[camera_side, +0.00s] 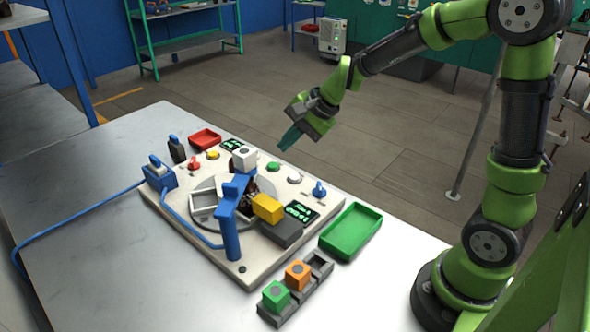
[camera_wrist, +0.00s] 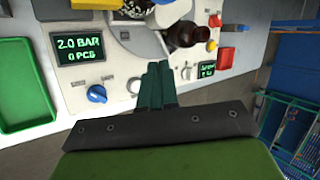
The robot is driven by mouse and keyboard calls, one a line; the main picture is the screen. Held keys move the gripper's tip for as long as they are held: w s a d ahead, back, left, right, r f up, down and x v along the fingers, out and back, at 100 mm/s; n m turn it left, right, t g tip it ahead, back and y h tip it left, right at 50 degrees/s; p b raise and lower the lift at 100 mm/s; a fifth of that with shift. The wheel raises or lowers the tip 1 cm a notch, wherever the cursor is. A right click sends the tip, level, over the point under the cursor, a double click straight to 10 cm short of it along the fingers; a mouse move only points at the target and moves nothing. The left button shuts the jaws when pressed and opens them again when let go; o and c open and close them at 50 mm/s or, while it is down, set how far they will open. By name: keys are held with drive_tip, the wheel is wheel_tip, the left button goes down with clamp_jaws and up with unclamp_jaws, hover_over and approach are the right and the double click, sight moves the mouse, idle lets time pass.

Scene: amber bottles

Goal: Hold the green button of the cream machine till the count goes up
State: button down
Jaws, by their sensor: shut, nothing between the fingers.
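The cream machine (camera_side: 180,215) is a flat panel on the metal table. Its green button (camera_side: 273,167) sits on the far edge, between a white knob (camera_side: 294,177) and a small dark display. My gripper (camera_side: 289,139) is shut and empty, tilted down, apart from the panel and above the green button in the side view. In the wrist view, my gripper's fingers (camera_wrist: 157,84) are together over the panel's edge, and I cannot see the green button, perhaps hidden behind them. The larger display (camera_wrist: 80,48) reads 2.0 BAR, 0 PCS. A brown bottle (camera_wrist: 190,34) is on the machine.
A blue post with an arm (camera_side: 230,228) and a yellow block (camera_side: 267,207) stand up from the panel. A blue knob (camera_side: 319,190) is near the larger display. A green tray (camera_side: 335,241), a red tray (camera_side: 205,139) and a rack with cubes (camera_side: 296,302) lie around it.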

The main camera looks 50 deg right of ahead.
sight(275, 166)
drive_tip(key=w+d+f+m+t+h, duration=0.1)
drive_tip(key=w+d+f+m+t, duration=0.1)
drive_tip(key=w+d+m, duration=0.4)
drive_tip(key=w+m, duration=0.3)
drive_tip(key=w, duration=0.1)
drive_tip(key=shift+w+d+m+t+h, duration=0.2)
drive_tip(key=shift+w+m+t+h, duration=0.1)
drive_tip(key=shift+w+h, duration=0.1)
drive_tip(key=shift+f, duration=0.2)
drive_tip(key=shift+f, duration=4.35)
drive_tip(key=shift+f, duration=0.4)
drive_tip(key=shift+s+f, duration=0.1)
drive_tip(key=shift+f, duration=0.4)
idle(1.1)
